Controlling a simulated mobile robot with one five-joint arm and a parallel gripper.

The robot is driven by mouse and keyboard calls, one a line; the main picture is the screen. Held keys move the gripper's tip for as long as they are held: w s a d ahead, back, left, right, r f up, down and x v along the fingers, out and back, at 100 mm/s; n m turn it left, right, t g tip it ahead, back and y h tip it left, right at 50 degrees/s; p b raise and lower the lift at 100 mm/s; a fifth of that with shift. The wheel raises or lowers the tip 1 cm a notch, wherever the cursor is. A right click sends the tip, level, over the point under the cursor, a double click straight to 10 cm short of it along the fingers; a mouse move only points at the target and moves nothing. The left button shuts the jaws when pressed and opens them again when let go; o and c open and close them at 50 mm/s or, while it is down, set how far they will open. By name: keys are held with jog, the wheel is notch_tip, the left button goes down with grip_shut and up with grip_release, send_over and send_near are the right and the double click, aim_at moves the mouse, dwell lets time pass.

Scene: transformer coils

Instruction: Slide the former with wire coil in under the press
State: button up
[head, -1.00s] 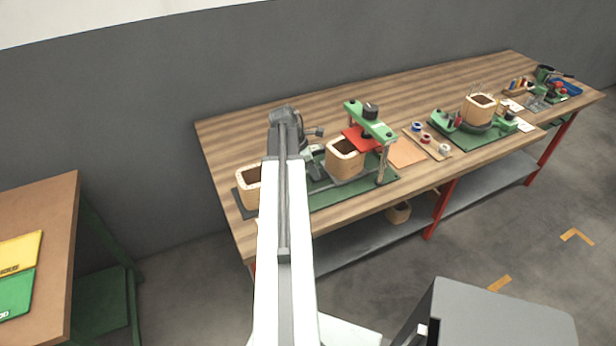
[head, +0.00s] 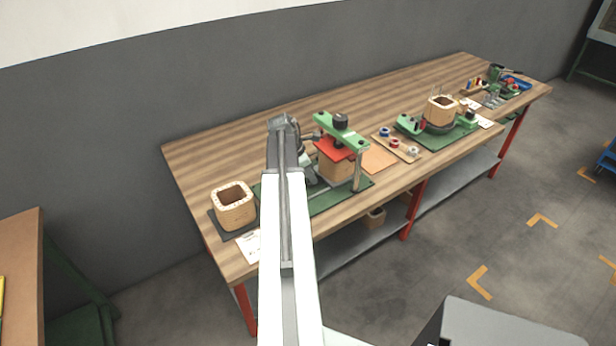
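The green press (head: 341,132) stands on a green base plate (head: 325,200) on the workbench, with a dark knob on top and a red pressing plate (head: 333,147) below its crossbar. A light wooden former (head: 337,169) stands upright under the red plate, which hides its top; I cannot make out wire on it. My gripper (head: 311,174) is at the former's left side, partly hidden by my arm. Its fingers are too small to tell whether they are open or touch the former.
Another hollow wooden former (head: 234,208) stands on a dark mat at the bench's left end. A third (head: 441,110) sits on a green winding fixture to the right. A tray of spools (head: 397,147) and an orange sheet (head: 378,158) lie between press and fixture.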

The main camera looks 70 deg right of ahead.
jog(key=o, duration=0.3)
jog(key=shift+s+d, duration=0.1)
jog(key=p+v, duration=0.7)
jog(key=v, duration=0.1)
jog(key=shift+f, duration=0.1)
